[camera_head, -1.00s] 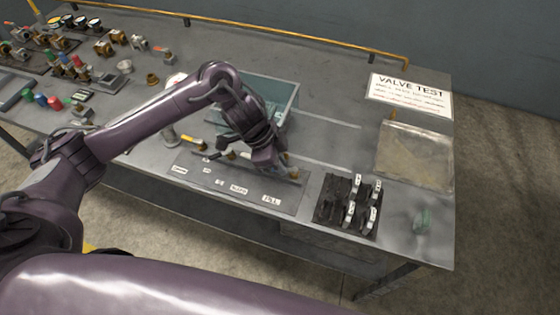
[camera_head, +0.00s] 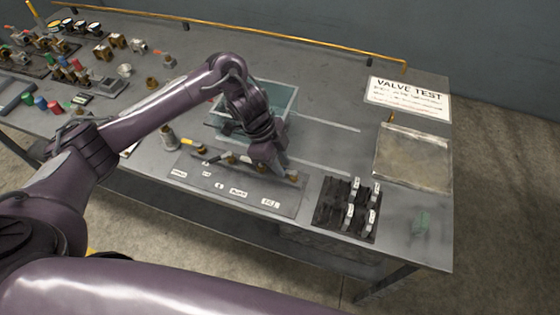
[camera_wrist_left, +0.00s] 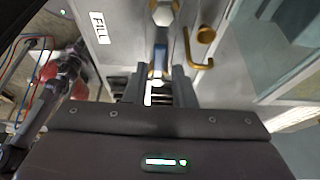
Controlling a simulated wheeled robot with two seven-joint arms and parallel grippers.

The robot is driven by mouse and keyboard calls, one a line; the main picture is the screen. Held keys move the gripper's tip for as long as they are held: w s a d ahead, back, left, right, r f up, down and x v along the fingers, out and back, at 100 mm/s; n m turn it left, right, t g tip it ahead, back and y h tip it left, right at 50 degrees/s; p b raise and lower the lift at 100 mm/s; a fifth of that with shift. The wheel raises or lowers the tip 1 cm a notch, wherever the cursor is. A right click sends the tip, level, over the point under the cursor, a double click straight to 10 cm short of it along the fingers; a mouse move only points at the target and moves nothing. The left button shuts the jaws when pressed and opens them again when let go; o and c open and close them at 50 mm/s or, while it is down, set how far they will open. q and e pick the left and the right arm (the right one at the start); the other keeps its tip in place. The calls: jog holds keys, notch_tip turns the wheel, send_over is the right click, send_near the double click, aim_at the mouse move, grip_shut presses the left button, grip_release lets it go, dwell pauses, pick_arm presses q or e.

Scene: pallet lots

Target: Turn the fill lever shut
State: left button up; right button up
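The valve panel (camera_head: 215,190) lies on the bench with a row of brass valves and levers. The FILL label (camera_head: 270,203) is at its right end and also shows in the wrist view (camera_wrist_left: 101,28). My left gripper (camera_head: 282,172) is low over this end, hiding part of the valve there. In the wrist view my left gripper (camera_wrist_left: 162,76) points at the panel beside the label. Its two fingers stand apart on either side of the fill lever (camera_wrist_left: 158,62), a narrow, pale and blue bar. A gap shows on the right side of the lever. My right gripper is not in view.
A glass-walled tank (camera_head: 280,95) stands behind the gripper. A black rack (camera_head: 335,215) with several white-tagged pieces is to the right, and a shallow clear tray (camera_head: 412,158) lies beyond. A brass hook (camera_wrist_left: 205,36) is close to the right finger. Fittings crowd the bench's left.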

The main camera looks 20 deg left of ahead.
pick_arm(q)
jog(key=shift+o, duration=0.8)
jog(key=v, duration=0.7)
jog(key=shift+r+p, duration=0.35)
jog(key=shift+p, duration=0.05)
jog(key=shift+a, duration=0.15)
